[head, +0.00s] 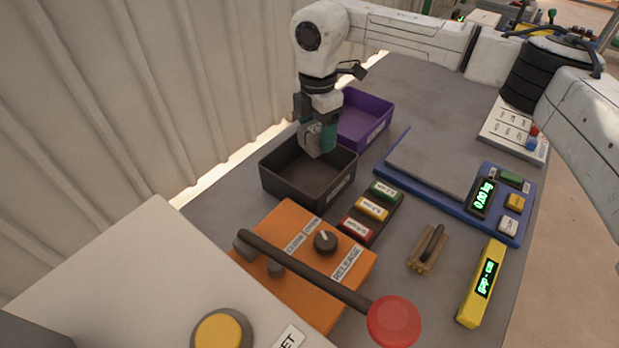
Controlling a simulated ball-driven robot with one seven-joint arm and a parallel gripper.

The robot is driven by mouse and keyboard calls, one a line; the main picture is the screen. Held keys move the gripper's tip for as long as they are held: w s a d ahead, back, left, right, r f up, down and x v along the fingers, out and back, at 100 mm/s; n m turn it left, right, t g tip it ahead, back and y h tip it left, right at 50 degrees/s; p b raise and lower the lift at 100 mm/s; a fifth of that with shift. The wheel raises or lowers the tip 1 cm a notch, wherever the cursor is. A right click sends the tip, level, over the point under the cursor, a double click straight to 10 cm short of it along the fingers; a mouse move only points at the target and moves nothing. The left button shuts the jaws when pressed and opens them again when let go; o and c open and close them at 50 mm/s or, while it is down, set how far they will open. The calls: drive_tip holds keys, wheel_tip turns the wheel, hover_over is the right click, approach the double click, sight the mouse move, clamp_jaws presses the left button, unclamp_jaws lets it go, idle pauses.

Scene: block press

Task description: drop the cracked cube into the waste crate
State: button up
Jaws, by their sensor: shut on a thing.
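My gripper (318,141) points down over the dark grey open crate (283,185), low near its far side.
An orange control box (300,290) with a red-knobbed lever (393,320) stands in front. A blue-edged scale (430,170) reads 0.00 kg. A yellow gauge (482,284) lies at right.

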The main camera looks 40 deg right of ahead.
drive_tip(key=shift+r, duration=0.1)
drive_tip(key=o, duration=1.4)
drive_tip(key=shift+o, duration=0.2)
wheel_tip(320, 180, up, 11)
drive_tip(key=b, duration=0.1)
